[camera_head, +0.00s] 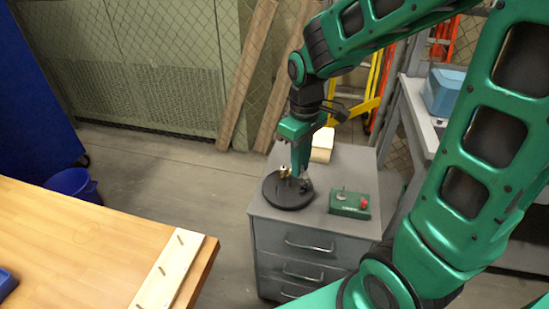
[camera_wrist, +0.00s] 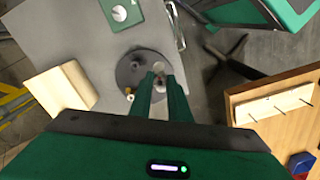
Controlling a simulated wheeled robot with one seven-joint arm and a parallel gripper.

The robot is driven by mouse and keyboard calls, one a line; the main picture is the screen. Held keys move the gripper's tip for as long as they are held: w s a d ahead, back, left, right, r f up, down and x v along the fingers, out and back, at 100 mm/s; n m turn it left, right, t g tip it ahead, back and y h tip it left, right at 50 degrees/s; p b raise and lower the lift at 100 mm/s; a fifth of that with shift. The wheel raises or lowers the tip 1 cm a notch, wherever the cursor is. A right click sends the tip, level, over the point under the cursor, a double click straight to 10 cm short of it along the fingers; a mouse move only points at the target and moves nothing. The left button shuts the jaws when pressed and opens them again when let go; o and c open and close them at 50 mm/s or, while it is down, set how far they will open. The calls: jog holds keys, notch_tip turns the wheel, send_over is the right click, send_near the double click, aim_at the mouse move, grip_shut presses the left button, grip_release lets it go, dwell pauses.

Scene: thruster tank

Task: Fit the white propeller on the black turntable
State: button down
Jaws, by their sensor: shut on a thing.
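The black turntable (camera_head: 272,194) is a round disc on top of the grey cabinet. It also shows in the wrist view (camera_wrist: 124,76), below my fingers. My gripper (camera_head: 300,178) points down at the right part of the disc. In the wrist view my gripper (camera_wrist: 160,78) is shut on a small pale-grey thing (camera_wrist: 158,67), mostly hidden by the fingers. I cannot tell whether this is the white propeller, or whether it touches the disc. A small brass-coloured piece (camera_head: 284,172) stands on the turntable left of the fingers. No whole white propeller is plain in either view.
A pale wooden block (camera_head: 322,146) is behind. A wooden table (camera_head: 75,245) with a pegged board (camera_head: 170,277) stands at left. Floor lies between.

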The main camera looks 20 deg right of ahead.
jog(key=shift+a, duration=0.5)
jog(key=w+a+f, duration=0.1)
jog(key=w+a, duration=0.1)
jog(key=w, duration=0.1)
jog(key=w+a+f, duration=0.1)
jog(key=w, duration=0.1)
jog(key=shift+a+f, duration=0.25)
jog(key=shift+f, duration=1.85)
jog(key=shift+s, duration=0.1)
jog(key=shift+f, duration=0.15)
jog(key=shift+f, duration=2.35)
dwell(0.4)
jog(key=c, duration=1.6)
grip_release()
